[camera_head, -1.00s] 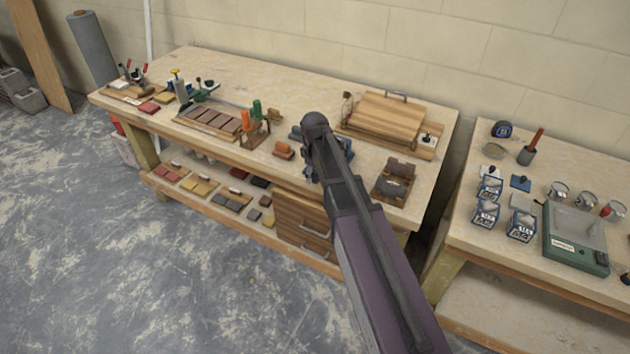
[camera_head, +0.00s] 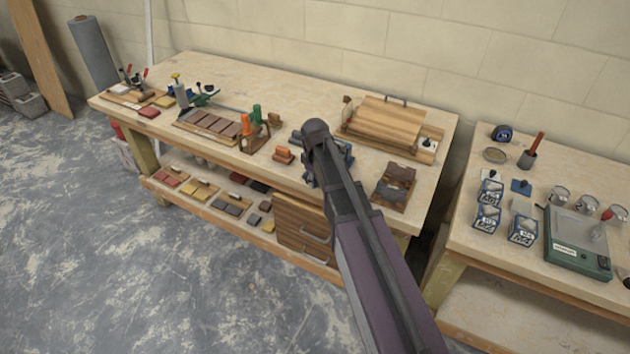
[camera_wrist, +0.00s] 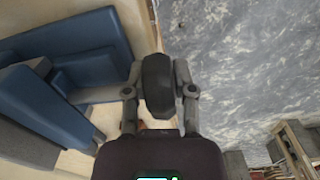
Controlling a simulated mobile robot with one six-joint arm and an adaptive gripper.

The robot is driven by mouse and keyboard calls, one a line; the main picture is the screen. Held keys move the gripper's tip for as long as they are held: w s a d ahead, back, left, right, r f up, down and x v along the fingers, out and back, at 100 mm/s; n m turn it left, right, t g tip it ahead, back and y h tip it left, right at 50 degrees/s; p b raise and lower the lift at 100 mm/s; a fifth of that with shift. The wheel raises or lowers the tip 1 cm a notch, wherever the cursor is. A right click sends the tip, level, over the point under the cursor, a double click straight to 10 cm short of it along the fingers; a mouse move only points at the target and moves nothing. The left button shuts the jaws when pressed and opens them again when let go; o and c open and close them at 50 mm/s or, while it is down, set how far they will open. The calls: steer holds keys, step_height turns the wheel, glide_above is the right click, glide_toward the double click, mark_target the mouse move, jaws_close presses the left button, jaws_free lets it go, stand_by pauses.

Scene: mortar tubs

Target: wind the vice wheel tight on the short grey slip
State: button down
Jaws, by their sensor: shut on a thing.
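The blue vice (camera_wrist: 75,45) fills the left of the wrist view. It sits on the front part of the bench, and in the head view only bits of its blue body (camera_head: 347,153) show beside my arm. My gripper (camera_wrist: 158,80) is shut on the dark vice wheel (camera_wrist: 158,95), with one finger on each side of it. I cannot make out the short grey slip for sure. A grey surface shows at the lower left of the wrist view, partly cut off by the frame.
A brown holder (camera_head: 383,198) with dark pieces stands right of the vice. A wooden board press (camera_head: 385,122) lies behind it. Orange-brown blocks (camera_head: 284,155) and a tile tray (camera_head: 207,131) lie to the left. A gap separates the second bench (camera_head: 470,225) at right.

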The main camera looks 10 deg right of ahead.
steer(key=shift+s, duration=0.1)
steer(key=shift+t+y, duration=0.3)
steer(key=shift+y, duration=0.1)
steer(key=shift+c, duration=2.2)
jaws_free()
steer(key=shift+w, duration=0.2)
